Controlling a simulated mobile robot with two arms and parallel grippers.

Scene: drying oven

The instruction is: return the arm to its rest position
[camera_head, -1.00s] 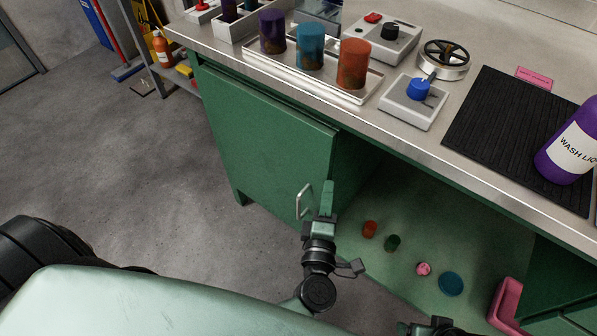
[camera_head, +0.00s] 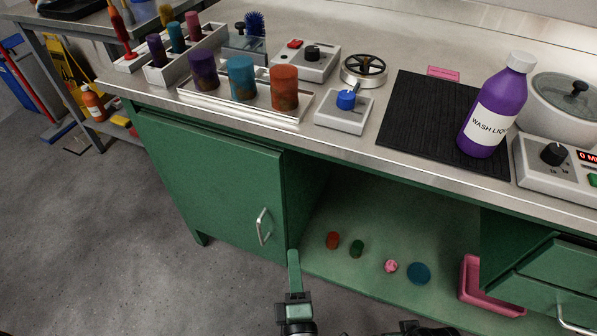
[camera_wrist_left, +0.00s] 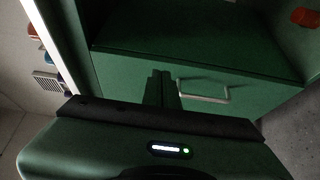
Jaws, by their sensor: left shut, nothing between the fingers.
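My left gripper (camera_head: 294,268) is shut and empty, low in the middle of the head view. Its fingers point up the picture, in front of the bench's open bay. The closed green cabinet door (camera_head: 210,180) with its metal handle (camera_head: 264,226) is just left of it, and the fingers are apart from the handle. In the left wrist view the shut fingers (camera_wrist_left: 161,90) show against green cabinet panels, beside a metal handle (camera_wrist_left: 204,92). Only a dark sliver of arm shows at the bottom edge on the right, and no right fingertips show.
The steel bench top (camera_head: 290,130) bears a tray of coloured cylinders (camera_head: 242,78), a blue-knob box (camera_head: 345,102) and a purple wash bottle (camera_head: 495,110). A pink bin (camera_head: 480,290) and several small objects lie in the bay. Grey floor (camera_head: 110,250) is free at left.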

